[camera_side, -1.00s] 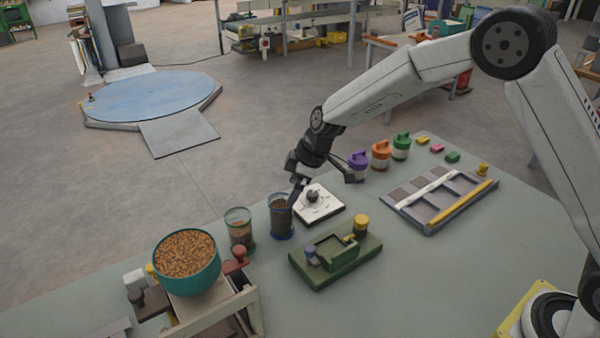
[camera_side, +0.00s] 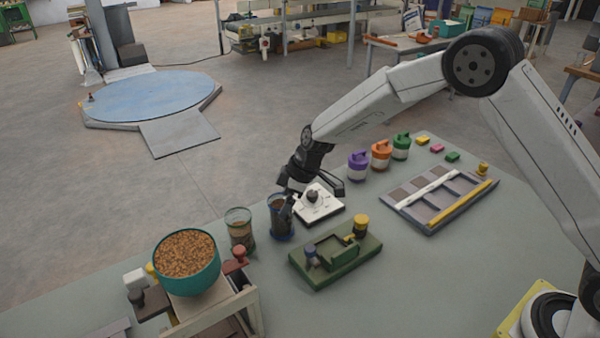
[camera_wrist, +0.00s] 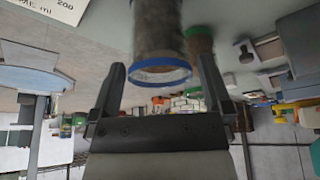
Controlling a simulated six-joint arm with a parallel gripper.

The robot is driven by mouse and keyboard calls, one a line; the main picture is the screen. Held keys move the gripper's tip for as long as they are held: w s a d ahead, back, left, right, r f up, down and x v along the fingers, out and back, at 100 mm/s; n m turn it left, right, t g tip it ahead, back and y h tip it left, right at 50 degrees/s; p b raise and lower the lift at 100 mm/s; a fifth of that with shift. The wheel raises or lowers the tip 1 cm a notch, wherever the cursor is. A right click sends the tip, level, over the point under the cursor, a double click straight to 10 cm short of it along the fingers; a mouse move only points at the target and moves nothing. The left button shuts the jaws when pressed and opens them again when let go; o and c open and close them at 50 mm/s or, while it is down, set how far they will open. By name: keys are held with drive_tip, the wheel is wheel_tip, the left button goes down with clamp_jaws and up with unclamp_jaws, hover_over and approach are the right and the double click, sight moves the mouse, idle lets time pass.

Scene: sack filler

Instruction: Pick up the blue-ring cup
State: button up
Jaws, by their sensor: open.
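The blue-ring cup (camera_side: 281,222) stands upright on the table with dark brown contents, left of the white scale. In the wrist view the cup (camera_wrist: 158,35) shows its blue ring between the two fingers. My gripper (camera_side: 300,190) is at the upper right side of the cup in the side view. In the wrist view my gripper (camera_wrist: 161,68) is open, with a gap visible on each side of the cup. I cannot tell how deep the cup sits between the fingers.
A green-ring cup (camera_side: 239,232) stands close on the left. The white scale (camera_side: 319,206) is close on the right, and a green fixture (camera_side: 335,255) is in front. A teal bowl of pellets (camera_side: 186,262) is further left. Purple, orange and green lidded jars (camera_side: 381,155) stand behind right.

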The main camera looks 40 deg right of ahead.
drive_tip(key=shift+x, duration=1.6)
drive_tip(key=shift+d, duration=0.1)
drive_tip(key=c, duration=1)
drive_tip(key=shift+r, duration=0.15)
